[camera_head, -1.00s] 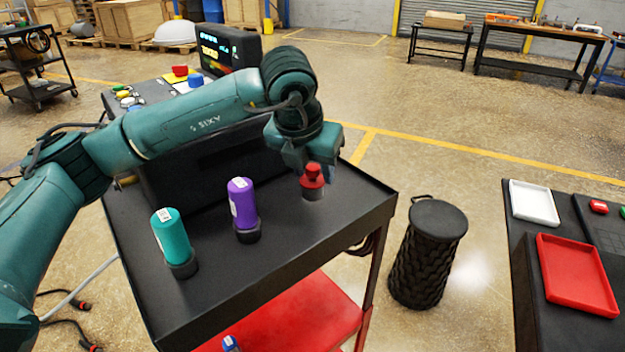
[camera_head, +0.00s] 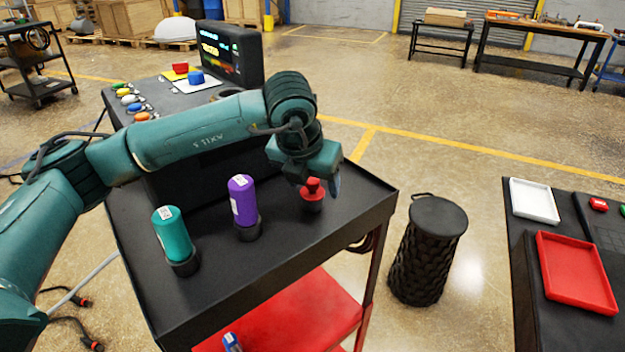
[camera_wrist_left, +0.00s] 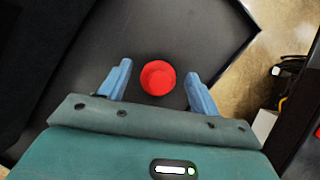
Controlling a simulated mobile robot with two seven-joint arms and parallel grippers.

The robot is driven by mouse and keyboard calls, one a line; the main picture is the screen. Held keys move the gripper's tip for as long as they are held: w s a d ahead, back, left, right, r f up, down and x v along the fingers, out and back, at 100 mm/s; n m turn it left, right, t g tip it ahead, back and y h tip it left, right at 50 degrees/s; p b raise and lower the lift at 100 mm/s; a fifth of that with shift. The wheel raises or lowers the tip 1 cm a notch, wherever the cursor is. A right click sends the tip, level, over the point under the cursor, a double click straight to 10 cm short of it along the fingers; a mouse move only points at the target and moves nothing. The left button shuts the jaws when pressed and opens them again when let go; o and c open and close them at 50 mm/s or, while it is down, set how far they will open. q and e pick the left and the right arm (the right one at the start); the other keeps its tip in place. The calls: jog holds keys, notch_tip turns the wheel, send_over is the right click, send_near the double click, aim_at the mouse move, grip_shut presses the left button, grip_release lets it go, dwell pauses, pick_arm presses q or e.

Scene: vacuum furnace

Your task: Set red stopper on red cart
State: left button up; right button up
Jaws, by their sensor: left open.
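The red stopper (camera_head: 313,191) stands upright on the black top of the cart (camera_head: 270,275), near its right back corner. The cart has a red lower shelf (camera_head: 300,318). My left gripper (camera_head: 322,184) is over the stopper, pointing down. In the left wrist view the round red top of the stopper (camera_wrist_left: 158,78) lies between the two blue fingers (camera_wrist_left: 158,87). The fingers are spread, with a gap on each side of it. The stopper's lower part is partly hard to make out. My right gripper is not in view.
A teal bottle (camera_head: 172,235) and a purple bottle (camera_head: 242,202) stand on the cart in dark bases, left of the stopper. A black woven stool (camera_head: 430,250) stands right of the cart. Another table holds a red tray (camera_head: 577,273) and a white tray (camera_head: 534,203).

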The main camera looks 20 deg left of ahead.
aim_at(313, 179)
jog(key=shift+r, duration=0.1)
pick_arm(q)
jog(key=shift+r+p, duration=0.25)
jog(key=shift+p, duration=0.05)
jog(key=b+v, duration=0.1)
jog(key=v, duration=0.3)
jog(key=shift+r, duration=0.1)
jog(key=b+v, duration=0.1)
jog(key=v, duration=0.6)
jog(key=shift+s+r, duration=0.2)
jog(key=shift+r, duration=0.1)
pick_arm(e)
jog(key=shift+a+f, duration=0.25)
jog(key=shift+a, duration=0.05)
pick_arm(q)
jog(key=shift+f, duration=0.1)
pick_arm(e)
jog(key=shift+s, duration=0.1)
